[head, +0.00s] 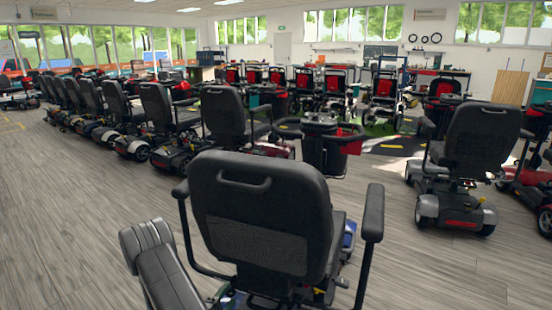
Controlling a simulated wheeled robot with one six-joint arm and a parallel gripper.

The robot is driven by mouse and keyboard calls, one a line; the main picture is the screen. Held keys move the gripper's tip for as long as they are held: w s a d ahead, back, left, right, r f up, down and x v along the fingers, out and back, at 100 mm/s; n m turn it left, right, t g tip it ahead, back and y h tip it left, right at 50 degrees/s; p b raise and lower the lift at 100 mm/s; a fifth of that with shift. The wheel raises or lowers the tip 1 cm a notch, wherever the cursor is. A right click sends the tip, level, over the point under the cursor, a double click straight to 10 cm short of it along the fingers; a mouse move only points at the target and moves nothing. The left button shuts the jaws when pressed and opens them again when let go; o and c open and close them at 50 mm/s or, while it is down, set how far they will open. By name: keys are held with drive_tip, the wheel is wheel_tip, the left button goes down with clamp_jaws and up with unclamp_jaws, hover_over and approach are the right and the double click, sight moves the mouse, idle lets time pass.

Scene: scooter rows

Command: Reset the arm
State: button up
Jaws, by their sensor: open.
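Part of my arm (158,262) shows at the lower left of the head view, as dark grey rounded links rising from the bottom edge. It appears just left of the nearest scooter's black seat (262,215). My gripper is not visible in this view. I cannot tell whether the arm touches the scooter.
The nearest scooter fills the bottom middle, with armrests on both sides. A row of scooters (225,118) runs to the back left. Another scooter (478,150) stands at right. Wheelchairs (335,90) stand farther back. Wooden floor (65,215) is clear at left.

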drive_tip(key=p+v, duration=0.2)
drive_tip(key=v, duration=1.2)
drive_tip(key=b+x, duration=0.2)
drive_tip(key=x, duration=1.1)
drive_tip(key=shift+w+d+f, duration=0.1)
drive_tip(key=shift+w+d, duration=0.1)
drive_tip(key=shift+w, duration=0.15)
drive_tip(key=shift+w+d, duration=0.1)
drive_tip(key=shift+w, duration=0.25)
drive_tip(key=m+b, duration=0.1)
drive_tip(key=m, duration=0.4)
drive_tip(key=shift+s+b, duration=0.1)
drive_tip(key=shift+b, duration=0.3)
drive_tip(key=m+b, duration=0.1)
drive_tip(key=m, duration=0.4)
drive_tip(key=shift+f+m+b, duration=0.15)
drive_tip(key=shift+m+b, duration=0.2)
drive_tip(key=shift+m, duration=0.05)
drive_tip(key=m+b, duration=0.1)
drive_tip(key=m, duration=0.3)
drive_tip(key=shift+m, duration=0.3)
drive_tip(key=shift+a+m+b, duration=0.2)
drive_tip(key=shift+m+b, duration=0.3)
drive_tip(key=shift+m, duration=1.8)
